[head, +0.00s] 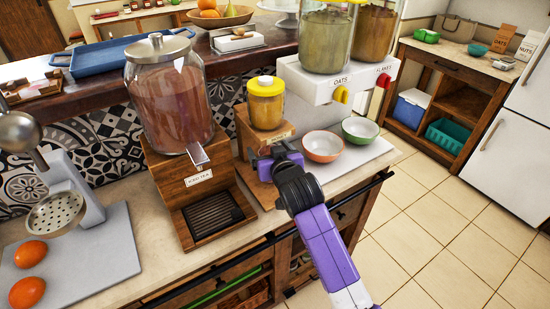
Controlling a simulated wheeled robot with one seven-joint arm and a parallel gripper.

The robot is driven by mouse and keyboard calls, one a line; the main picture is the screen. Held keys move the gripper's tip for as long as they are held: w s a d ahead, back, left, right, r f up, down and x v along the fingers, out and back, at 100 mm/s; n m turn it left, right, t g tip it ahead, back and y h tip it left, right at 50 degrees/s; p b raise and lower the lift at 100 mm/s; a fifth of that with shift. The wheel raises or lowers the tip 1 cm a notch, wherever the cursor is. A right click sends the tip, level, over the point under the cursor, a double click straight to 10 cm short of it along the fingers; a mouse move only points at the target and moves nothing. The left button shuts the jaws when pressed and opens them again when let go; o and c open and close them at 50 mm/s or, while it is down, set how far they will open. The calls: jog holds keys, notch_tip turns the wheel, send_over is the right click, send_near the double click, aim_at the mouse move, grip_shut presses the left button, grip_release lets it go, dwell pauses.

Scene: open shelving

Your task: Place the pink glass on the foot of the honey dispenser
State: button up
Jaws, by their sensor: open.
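The honey dispenser (265,108) is a yellow-lidded jar of golden honey on a wooden stand, in the middle of the head view. Part of its wooden foot (256,190) shows low down beside my gripper; the rest is hidden behind my arm. My gripper (270,158), purple and dark, is in front of the stand, just below the jar. It is open; its fingers are small and partly hidden by my wrist. I cannot make out a pink glass in this view, and I cannot tell whether anything is between the fingers.
The iced tea dispenser (175,105) stands close on the left, its drip tray (211,217) jutting forward. An orange bowl (323,147) and a green bowl (360,130) sit on the right under the cereal dispenser (325,85).

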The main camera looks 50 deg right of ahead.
jog(key=v, duration=1.1)
jog(key=shift+b, duration=0.3)
jog(key=s+a+f+n+t+y, duration=0.1)
jog(key=s+a+f+n+y, duration=0.3)
jog(key=s+a+f, duration=0.6)
jog(key=s+a+r+y, duration=0.1)
jog(key=s+a, duration=0.2)
jog(key=s, duration=0.3)
jog(key=s+a+r+n+y, duration=0.1)
jog(key=s+a+r, duration=0.1)
jog(key=s, duration=0.5)
jog(key=s+a+r+n+t+y, duration=0.1)
jog(key=s+a+r, duration=0.1)
jog(key=s+a, duration=0.2)
jog(key=s, duration=0.3)
jog(key=shift+a+y, duration=0.3)
jog(key=shift+a, duration=0.05)
jog(key=shift+s, duration=0.15)
